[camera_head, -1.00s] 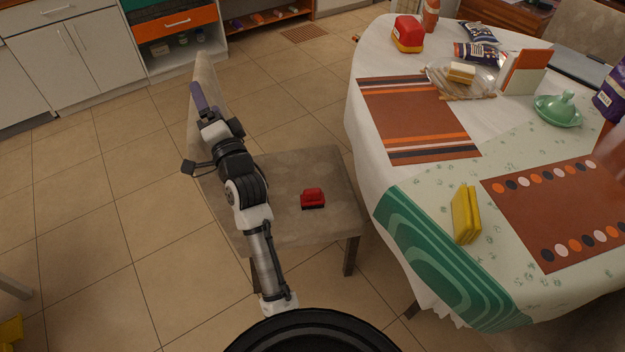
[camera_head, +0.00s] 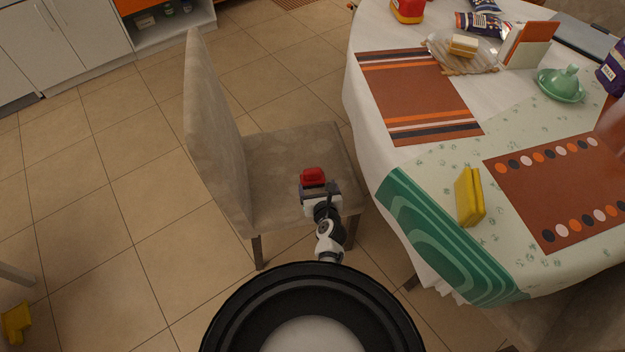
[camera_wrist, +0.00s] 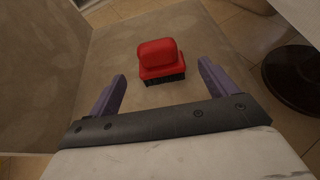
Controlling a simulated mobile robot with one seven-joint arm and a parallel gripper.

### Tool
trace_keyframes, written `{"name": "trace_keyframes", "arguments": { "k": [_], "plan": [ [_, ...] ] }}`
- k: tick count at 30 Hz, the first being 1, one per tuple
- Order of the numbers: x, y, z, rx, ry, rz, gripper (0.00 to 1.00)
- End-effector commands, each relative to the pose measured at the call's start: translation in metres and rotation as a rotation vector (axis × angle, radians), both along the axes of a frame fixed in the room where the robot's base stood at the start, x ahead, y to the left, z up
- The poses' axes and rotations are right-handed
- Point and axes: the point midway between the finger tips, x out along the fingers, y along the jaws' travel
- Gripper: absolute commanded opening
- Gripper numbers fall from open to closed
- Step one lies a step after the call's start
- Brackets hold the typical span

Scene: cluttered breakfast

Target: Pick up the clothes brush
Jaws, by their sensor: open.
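The clothes brush (camera_head: 313,175) is red with dark bristles underneath. It lies on the seat of the upholstered chair (camera_head: 275,165). In the wrist view the brush (camera_wrist: 160,60) sits ahead of my gripper (camera_wrist: 160,85), roughly centred between the two purple fingers and a little beyond their tips. The fingers are open, empty and apart from the brush. In the head view my gripper (camera_head: 318,190) is over the seat on the near side of the brush and hides its lower part.
The chair's tall backrest (camera_head: 215,135) rises left of the seat. Open tiled floor lies left.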

Motion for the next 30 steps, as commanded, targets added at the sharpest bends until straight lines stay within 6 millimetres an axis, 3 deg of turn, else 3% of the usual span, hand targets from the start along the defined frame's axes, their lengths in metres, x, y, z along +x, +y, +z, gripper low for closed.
{"name": "trace_keyframes", "arguments": {
  "k": [3, 11, 18, 30],
  "plan": [
    [0.019, 0.004, -0.011, -0.001, -0.002, 0.002, 0.85],
    [0.036, 0.008, -0.017, -0.003, -0.001, 0.003, 0.85],
    [0.067, 0.015, -0.030, -0.003, -0.004, 0.004, 0.85],
    [0.077, 0.017, -0.030, -0.003, -0.002, 0.002, 0.85]
  ]
}}
